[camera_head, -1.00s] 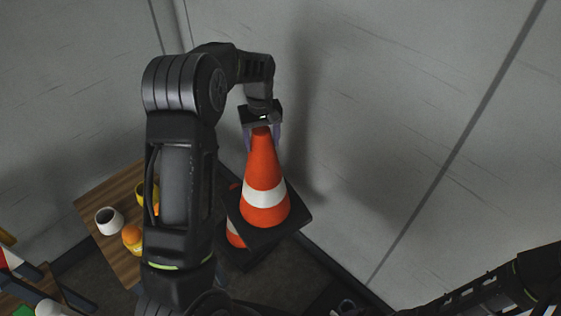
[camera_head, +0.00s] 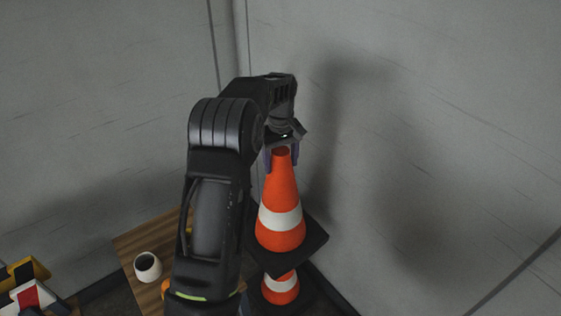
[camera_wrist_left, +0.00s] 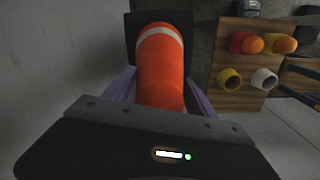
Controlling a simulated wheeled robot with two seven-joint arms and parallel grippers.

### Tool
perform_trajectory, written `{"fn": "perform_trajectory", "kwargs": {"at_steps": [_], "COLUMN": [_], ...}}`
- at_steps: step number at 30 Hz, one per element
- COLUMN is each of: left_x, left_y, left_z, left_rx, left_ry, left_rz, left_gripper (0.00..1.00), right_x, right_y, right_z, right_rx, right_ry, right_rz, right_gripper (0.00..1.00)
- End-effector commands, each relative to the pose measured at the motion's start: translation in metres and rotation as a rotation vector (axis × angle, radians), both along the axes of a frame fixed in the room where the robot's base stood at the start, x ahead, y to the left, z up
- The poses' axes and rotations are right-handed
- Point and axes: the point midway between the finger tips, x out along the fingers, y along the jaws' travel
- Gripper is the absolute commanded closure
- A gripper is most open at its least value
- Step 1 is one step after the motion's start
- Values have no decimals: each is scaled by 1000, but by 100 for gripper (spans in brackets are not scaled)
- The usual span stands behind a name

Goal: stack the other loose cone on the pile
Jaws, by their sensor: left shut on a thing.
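My left gripper (camera_head: 283,157) is shut on the top of an orange cone (camera_head: 280,190) with a white band and a black square base. The held cone is upright in the air. It also shows in the left wrist view (camera_wrist_left: 161,75) between the two fingers. Another orange and white cone (camera_head: 281,290) stands below it and is partly hidden by the held cone's base. I cannot tell how many cones are in that lower pile. My right gripper is not in view.
A wooden table (camera_head: 128,240) with a white cup (camera_head: 147,266) stands left of the cones, partly behind my left arm. Yellow and red-and-white items (camera_head: 28,285) lie at the lower left. Grey walls (camera_head: 420,130) meet behind the cones.

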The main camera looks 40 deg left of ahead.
Motion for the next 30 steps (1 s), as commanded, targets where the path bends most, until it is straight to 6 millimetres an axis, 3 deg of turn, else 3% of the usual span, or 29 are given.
{"fn": "perform_trajectory", "kwargs": {"at_steps": [11, 30], "left_x": [1, 1], "left_y": [1, 1], "left_z": [-5, -54], "left_rx": [2, 2], "left_ry": [-5, -5], "left_rz": [0, 0], "left_gripper": [100, 100], "right_x": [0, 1], "right_y": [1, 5], "right_z": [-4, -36], "right_rx": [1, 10], "right_ry": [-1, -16], "right_rz": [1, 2], "right_gripper": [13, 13]}}
